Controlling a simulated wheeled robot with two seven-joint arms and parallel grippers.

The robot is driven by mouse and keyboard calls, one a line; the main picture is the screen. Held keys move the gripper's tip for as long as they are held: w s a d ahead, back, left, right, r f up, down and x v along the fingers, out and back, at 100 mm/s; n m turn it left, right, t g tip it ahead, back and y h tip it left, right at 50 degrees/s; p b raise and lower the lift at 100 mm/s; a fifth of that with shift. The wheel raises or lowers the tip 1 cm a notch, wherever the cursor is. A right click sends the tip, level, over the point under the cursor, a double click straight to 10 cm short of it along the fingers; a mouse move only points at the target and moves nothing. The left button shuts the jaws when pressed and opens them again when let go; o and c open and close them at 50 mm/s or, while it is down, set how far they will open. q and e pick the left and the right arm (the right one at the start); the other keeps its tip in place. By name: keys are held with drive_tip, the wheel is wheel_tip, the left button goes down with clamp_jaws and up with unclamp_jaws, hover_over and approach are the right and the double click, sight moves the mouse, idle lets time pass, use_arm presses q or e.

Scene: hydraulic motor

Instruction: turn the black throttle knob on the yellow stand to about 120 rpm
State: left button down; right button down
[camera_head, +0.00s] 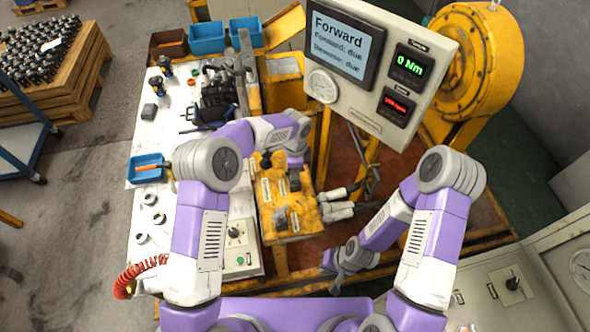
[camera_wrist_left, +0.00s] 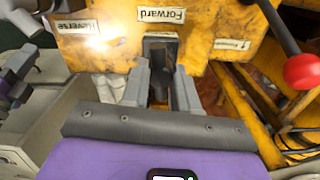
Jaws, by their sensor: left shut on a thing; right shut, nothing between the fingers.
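The yellow stand (camera_head: 299,226) stands in the middle of the head view. In the left wrist view its face (camera_wrist_left: 105,45) carries Forward and Reverse labels, seen upside down. My left gripper (camera_head: 294,181) comes down over the stand; in the wrist view its two grey fingers (camera_wrist_left: 162,92) are shut on a dark part, apparently the black throttle knob (camera_wrist_left: 160,50), below the Forward label. The fingers hide much of it. My right gripper (camera_head: 338,274) is shut and empty, low and right of the stand.
A lever with a red ball (camera_wrist_left: 302,72) shows at the right of the wrist view. White-sleeved handles (camera_head: 335,205) stick out right of the stand. A white table (camera_head: 150,130) with blue bins (camera_head: 207,38) and a dark motor (camera_head: 217,98) lies to the left.

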use_arm(q)
drive_tip(key=shift+m, duration=0.9)
drive_tip(key=c, duration=0.9)
unclamp_jaws()
drive_tip(key=shift+o, duration=0.2)
wheel_tip(320, 180, up, 8)
drive_tip(key=shift+f+b, duration=0.15)
drive_tip(key=shift+b, duration=0.15)
